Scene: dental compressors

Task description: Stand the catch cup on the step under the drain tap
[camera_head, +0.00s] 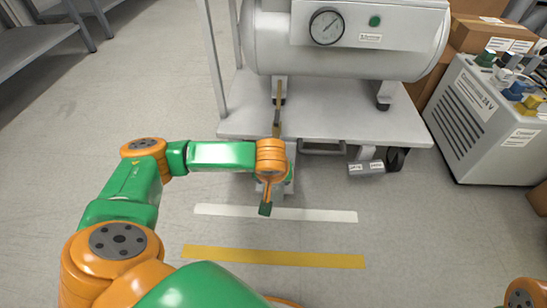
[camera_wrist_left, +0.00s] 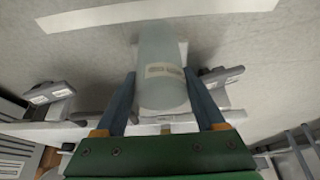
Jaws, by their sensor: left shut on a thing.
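The catch cup (camera_wrist_left: 163,85) is a pale, translucent cup with a small label. In the left wrist view it sits between the two blue-grey fingers of my left gripper (camera_wrist_left: 162,76), which is shut on it. In the head view my orange wrist hides most of the gripper, and I cannot make out the cup there. A narrow brass-coloured part, seemingly the drain tap line (camera_head: 278,92), hangs below the tank just beyond my wrist. A pale grey piece, perhaps the step (camera_head: 291,152), shows partly behind the wrist. I cannot tell whether the cup touches it.
The compressor tank (camera_head: 345,55) with a gauge (camera_head: 327,27) stands over a grey platform (camera_head: 330,125). A labelled grey block (camera_head: 366,168) and a caster lie right of my wrist. A grey cabinet (camera_head: 490,120) stands at right. White (camera_head: 320,215) and yellow (camera_head: 310,258) floor strips lie in front.

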